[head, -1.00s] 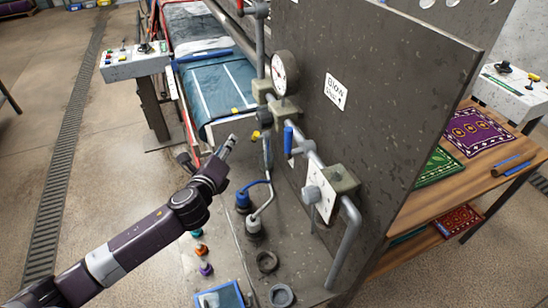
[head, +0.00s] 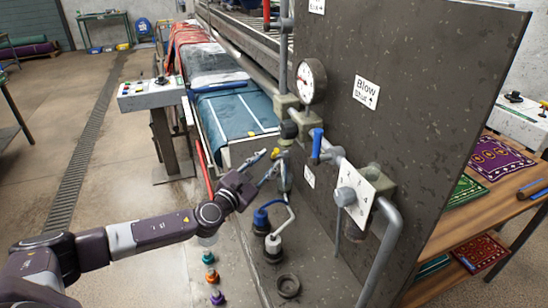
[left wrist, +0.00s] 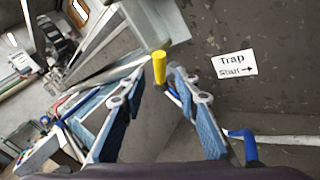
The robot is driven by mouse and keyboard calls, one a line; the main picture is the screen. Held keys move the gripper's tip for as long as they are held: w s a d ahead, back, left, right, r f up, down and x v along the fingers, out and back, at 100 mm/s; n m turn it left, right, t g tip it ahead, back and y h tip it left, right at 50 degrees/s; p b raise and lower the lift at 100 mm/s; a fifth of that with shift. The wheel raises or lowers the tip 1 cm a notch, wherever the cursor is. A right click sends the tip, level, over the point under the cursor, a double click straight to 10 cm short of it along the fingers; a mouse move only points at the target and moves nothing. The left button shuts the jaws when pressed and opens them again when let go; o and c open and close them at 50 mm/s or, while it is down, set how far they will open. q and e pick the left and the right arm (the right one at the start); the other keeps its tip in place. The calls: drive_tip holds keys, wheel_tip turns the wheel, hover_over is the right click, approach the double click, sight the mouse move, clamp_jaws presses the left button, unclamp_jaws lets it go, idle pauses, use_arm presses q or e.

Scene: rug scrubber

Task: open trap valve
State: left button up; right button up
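The trap valve's yellow handle (head: 275,153) sits low on the grey panel. In the left wrist view the yellow handle (left wrist: 159,69) stands up near a white label (left wrist: 235,64) reading "Trap Shut" with an arrow pointing right. My left gripper (head: 269,163) is open beside the handle. In the left wrist view its two blue-padded fingers (left wrist: 162,82) are spread, and the handle shows between their tips. I cannot tell whether a finger touches it. My right gripper is not in view.
A blue-handled valve (head: 317,143) and a pressure gauge (head: 311,81) are close above on the panel. A numbered dial plate (head: 357,194) is to the right. Open floor lies left.

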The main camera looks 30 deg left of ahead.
sight(273, 156)
use_arm(q)
drive_tip(key=shift+w+d, duration=0.1)
drive_tip(key=shift+w, duration=1.55)
drive_tip(key=shift+c, duration=0.6)
clamp_jaws()
